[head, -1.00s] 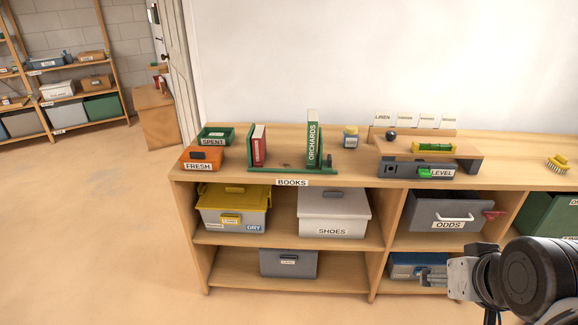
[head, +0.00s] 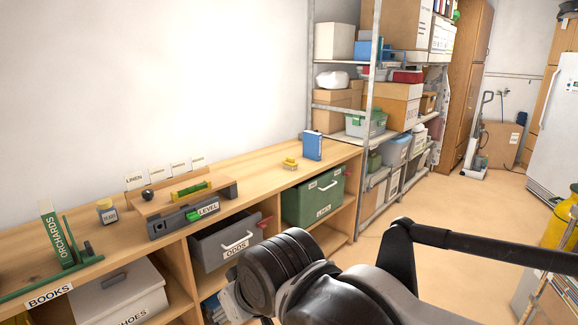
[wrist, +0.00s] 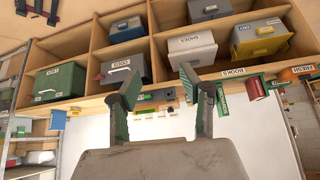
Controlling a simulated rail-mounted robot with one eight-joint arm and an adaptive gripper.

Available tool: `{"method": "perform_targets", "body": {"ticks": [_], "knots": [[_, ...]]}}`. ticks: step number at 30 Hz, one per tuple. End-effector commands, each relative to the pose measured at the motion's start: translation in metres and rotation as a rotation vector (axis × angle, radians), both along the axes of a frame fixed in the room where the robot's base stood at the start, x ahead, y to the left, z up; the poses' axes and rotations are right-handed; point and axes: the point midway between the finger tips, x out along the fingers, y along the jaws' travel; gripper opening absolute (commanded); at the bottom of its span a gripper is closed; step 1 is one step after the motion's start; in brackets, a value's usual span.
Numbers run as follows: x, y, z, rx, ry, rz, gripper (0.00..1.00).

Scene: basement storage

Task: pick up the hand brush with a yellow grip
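The hand brush (head: 290,163) lies on the wooden shelf top in the head view, left of a blue box. Its upper part is yellow and its bristles look pale. In the upside-down wrist view, a small yellowish shape near the shelf edge looks like the brush (wrist: 75,112). My gripper (wrist: 160,88) has its two fingers spread apart with nothing between them. It is in front of the shelf unit, away from the brush. In the head view my wrist hides most of the gripper.
A blue box (head: 312,146) stands right of the brush. A level (head: 190,190) on a wooden block is to its left, with a jar (head: 107,211) and bookends beyond. Below are a green bin (head: 318,198) and a grey ODDS bin (head: 228,240). A loaded metal rack rises at right.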

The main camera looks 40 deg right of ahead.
Motion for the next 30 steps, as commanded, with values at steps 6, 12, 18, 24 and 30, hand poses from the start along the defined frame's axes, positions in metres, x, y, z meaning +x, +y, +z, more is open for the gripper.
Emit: {"method": "perform_targets", "body": {"ticks": [6, 12, 18, 24, 30], "knots": [[0.0, 0.0, 0.0, 0.0, 0.0, 0.0, 0.4], [0.0, 0.0, 0.0, 0.0, 0.0, 0.0, 0.61], [0.0, 0.0, 0.0, 0.0, 0.0, 0.0, 0.88], [0.0, 0.0, 0.0, 0.0, 0.0, 0.0, 0.9], [0.0089, 0.0001, 0.0097, -0.024, 0.012, 0.033, 0.9]]}}
